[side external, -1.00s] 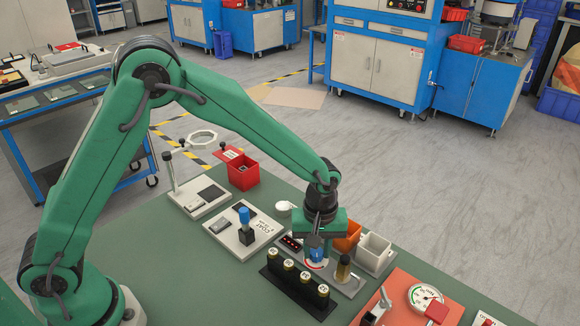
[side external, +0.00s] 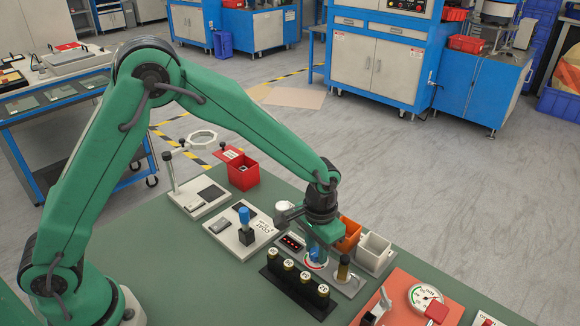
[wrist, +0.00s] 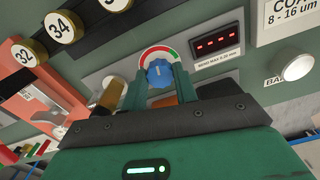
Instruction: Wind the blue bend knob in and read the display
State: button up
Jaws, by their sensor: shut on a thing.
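The blue bend knob (wrist: 159,73) is in the wrist view, with a white pointer line and a red, white and green arc around its far side. My gripper (wrist: 160,76) points down over it, its two green fingers shut on the knob's sides. In the side external view, the knob (side external: 314,251) is partly hidden under my gripper (side external: 314,254). The dark display (wrist: 217,43) beside the knob is lit with a row of small red marks, too small to read surely. It also shows in the side view (side external: 292,242).
A black rack (side external: 294,288) of several brass-capped, numbered pieces stands close in front. A brass-capped post (side external: 343,268) is just right of the knob. Orange (side external: 348,235) and white (side external: 374,252) bins stand behind. A plate with another blue-topped part (side external: 244,215) lies left.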

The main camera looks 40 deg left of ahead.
jog(key=m, duration=0.7)
jog(key=shift+s, duration=0.1)
jog(key=m, duration=0.4)
jog(key=shift+m, duration=1.9)
jog(key=o, duration=1)
